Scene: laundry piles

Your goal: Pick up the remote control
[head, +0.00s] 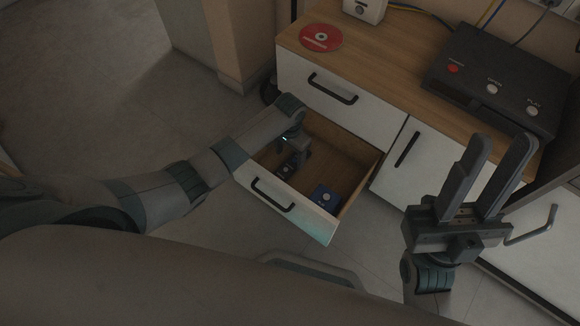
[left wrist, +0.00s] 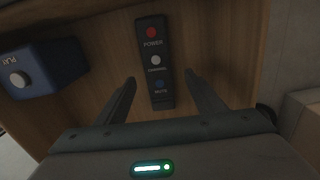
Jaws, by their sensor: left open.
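The remote control (left wrist: 155,62) lies in the open drawer, a dark slim bar with a red, a white and a blue button, labelled POWER, CHANNEL and MUTE. My left gripper (left wrist: 160,90) is open, its two fingers on either side of the remote's lower part in the left wrist view; I cannot tell how high above it they are. In the head view the left gripper (head: 290,165) reaches down into the drawer and largely hides the remote. My right gripper (head: 487,160) is open and empty, raised at the right, in front of the cabinet.
The drawer (head: 345,160) also holds a blue box with a white PLAY button (head: 326,197), left of the remote in the left wrist view. On the cabinet top (head: 395,50) are a red disc (head: 321,37), a black device with buttons (head: 500,80) and a white box (head: 365,9).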

